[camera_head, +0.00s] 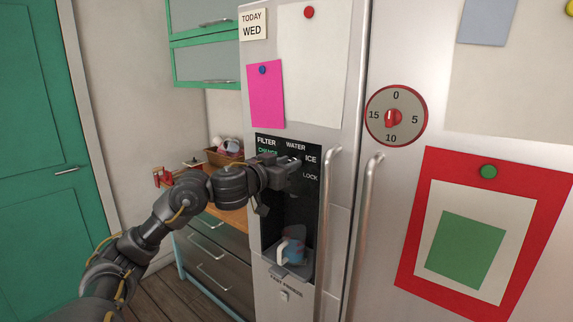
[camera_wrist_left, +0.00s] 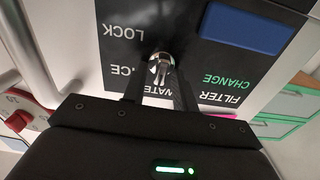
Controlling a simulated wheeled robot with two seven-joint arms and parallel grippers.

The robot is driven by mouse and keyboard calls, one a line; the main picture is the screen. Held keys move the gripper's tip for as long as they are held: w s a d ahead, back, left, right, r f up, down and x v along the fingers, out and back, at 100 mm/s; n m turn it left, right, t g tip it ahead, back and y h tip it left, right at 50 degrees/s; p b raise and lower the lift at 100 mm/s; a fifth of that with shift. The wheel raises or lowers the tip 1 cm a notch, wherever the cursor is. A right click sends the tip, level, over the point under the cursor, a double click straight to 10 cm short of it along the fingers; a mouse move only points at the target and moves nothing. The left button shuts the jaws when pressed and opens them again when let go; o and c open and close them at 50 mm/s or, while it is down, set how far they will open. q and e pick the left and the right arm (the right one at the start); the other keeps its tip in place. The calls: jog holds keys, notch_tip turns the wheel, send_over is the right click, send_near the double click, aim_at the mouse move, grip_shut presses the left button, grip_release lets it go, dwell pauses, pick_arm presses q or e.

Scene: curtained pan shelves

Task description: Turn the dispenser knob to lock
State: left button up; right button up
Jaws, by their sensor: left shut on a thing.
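The dispenser knob (camera_wrist_left: 161,68) is a small shiny metal knob on the black dispenser panel (camera_wrist_left: 118,58), seen upside down in the left wrist view. My left gripper (camera_wrist_left: 161,92) is shut on it, one dark finger on each side. The panel carries the words FILTER, WATER, ICE and LOCK. The knob's grip piece appears to point towards the WATER and ICE words, though the fingers hide part of this. In the head view my left gripper (camera_head: 294,168) is at the upper part of the panel and largely covers the knob. My right gripper is not in view.
Two vertical fridge handles (camera_head: 366,215) stand out right of the panel. A red dial timer (camera_head: 394,116) is on the right door. A drawer cabinet (camera_head: 214,262) stands at left.

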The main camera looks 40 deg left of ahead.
pick_arm(q)
jog(key=m+b, duration=0.1)
jog(key=m, duration=0.4)
jog(key=m+b, duration=0.1)
jog(key=m, duration=0.5)
jog(key=f+m, duration=0.1)
jog(key=m, duration=0.5)
jog(key=shift+d+b, duration=0.4)
jog(key=m+b, duration=0.2)
jog(key=m, duration=0.4)
jog(key=shift+f, duration=0.15)
jog(key=shift+m, duration=0.4)
jog(key=o, duration=0.6)
